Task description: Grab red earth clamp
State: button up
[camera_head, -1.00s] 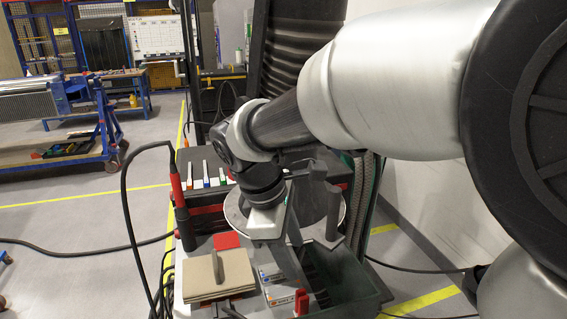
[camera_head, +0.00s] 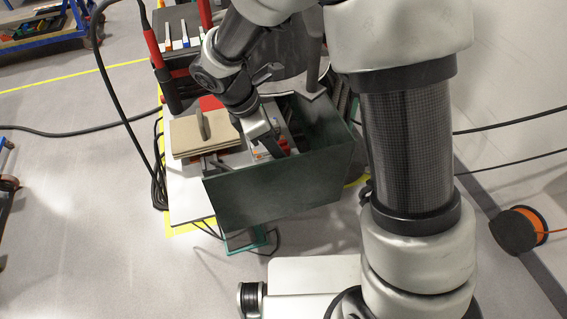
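A dark green bin (camera_head: 270,196) hangs at the trolley's near side. Tan plates with a handle (camera_head: 187,138) lie left of my gripper, before a red square (camera_head: 210,102). A red-handled torch with a black cable (camera_head: 153,50) stands at the left. An orange cable reel (camera_head: 518,230) lies right.

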jog(key=shift+w+x, duration=0.2)
jog(key=shift+x, duration=1.2)
jog(key=shift+w+x, duration=0.15)
jog(key=shift+x, duration=1.25)
jog(key=shift+r, duration=0.1)
grip_shut()
